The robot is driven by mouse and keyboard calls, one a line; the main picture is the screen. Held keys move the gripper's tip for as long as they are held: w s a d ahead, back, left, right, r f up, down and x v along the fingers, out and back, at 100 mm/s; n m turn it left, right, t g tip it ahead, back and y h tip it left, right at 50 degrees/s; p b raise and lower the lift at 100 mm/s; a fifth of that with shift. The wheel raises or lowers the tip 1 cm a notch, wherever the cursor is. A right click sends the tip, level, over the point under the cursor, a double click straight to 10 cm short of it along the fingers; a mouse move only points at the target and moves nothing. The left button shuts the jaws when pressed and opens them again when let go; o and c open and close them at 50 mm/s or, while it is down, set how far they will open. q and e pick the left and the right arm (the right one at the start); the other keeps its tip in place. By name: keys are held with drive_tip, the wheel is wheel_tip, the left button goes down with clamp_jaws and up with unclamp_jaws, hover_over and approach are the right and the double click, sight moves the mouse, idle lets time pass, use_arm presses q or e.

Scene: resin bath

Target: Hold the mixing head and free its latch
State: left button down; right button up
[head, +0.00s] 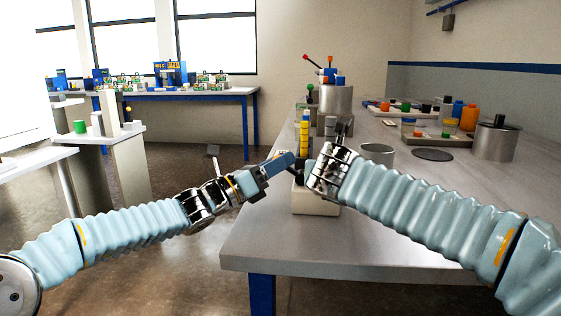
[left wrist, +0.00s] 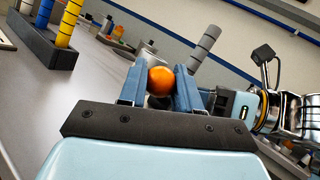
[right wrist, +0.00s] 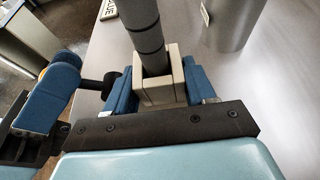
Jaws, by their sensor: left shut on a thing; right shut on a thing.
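The mixing head, a grey ribbed column in a beige block, stands in the right wrist view (right wrist: 145,30). My right gripper (right wrist: 152,88) is shut on the beige block (right wrist: 158,92). The column also shows in the left wrist view (left wrist: 206,46), tilted by the camera's angle. My left gripper (left wrist: 161,84) is shut on an orange round knob (left wrist: 161,80), which I take to be the latch knob. A short black stem (right wrist: 95,84) reaches from the block's side towards the left gripper's blue fingers (right wrist: 50,92). In the head view the left gripper (head: 280,163) is just left of the right one.
A pale base block (head: 315,202) sits at the bench's left edge. A dark rack (left wrist: 45,48) holds blue and yellow rods. A grey cup (head: 377,154), dark disc (head: 433,154) and lidded pot (head: 496,141) stand to the right.

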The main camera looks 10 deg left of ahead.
use_arm(q)
drive_tip(key=shift+f, duration=0.1)
drive_tip(key=c, duration=0.8)
unclamp_jaws()
drive_tip(key=v, duration=1.2)
use_arm(e)
drive_tip(key=o, duration=1.4)
